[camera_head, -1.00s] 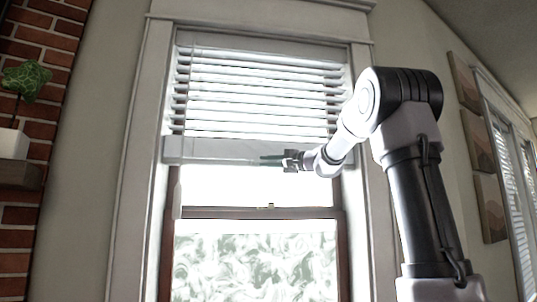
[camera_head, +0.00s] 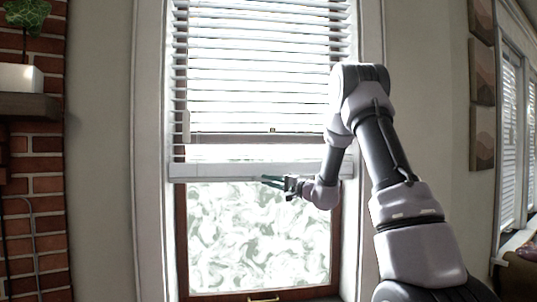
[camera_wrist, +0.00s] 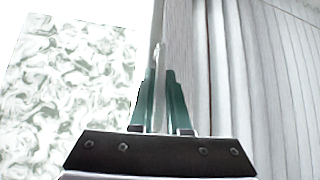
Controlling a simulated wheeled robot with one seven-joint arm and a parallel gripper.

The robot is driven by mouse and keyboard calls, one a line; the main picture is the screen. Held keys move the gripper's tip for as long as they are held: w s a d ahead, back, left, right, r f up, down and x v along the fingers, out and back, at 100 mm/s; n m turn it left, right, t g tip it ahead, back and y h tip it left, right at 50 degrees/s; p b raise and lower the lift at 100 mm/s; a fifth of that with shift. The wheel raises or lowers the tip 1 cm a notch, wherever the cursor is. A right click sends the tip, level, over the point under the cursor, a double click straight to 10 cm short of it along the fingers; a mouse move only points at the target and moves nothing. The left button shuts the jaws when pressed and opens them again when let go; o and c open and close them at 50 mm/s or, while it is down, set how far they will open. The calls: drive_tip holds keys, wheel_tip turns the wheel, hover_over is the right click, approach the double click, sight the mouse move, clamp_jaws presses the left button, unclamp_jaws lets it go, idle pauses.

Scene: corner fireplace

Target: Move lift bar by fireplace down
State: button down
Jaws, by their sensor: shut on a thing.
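The lift bar (camera_head: 222,171) is the thick white bottom rail of the window blind. It hangs level across the window, with the blind's slats (camera_head: 260,60) spread out above it. My gripper (camera_head: 269,181) reaches in from the right and is at the bar's lower edge, near its middle. In the wrist view, the green fingers (camera_wrist: 161,75) are close together, with a thin pale edge between them. They are shut on the bar, though the exact contact is hard to see.
The lower window pane (camera_head: 255,235) shows below the bar, with a brass-coloured handle (camera_head: 263,298) at its bottom. The brick fireplace wall (camera_head: 35,210), a shelf (camera_head: 30,106) and a white plant pot (camera_head: 20,77) stand at the left. Framed pictures (camera_head: 482,75) hang at the right.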

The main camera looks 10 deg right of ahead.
wheel_tip(320, 180, down, 53)
drive_tip(key=shift+r, duration=0.1)
drive_tip(key=shift+w, duration=0.1)
drive_tip(key=c, duration=0.9)
unclamp_jaws()
drive_tip(key=v, duration=1)
drive_tip(key=shift+s+d, duration=0.25)
drive_tip(key=shift+s, duration=0.05)
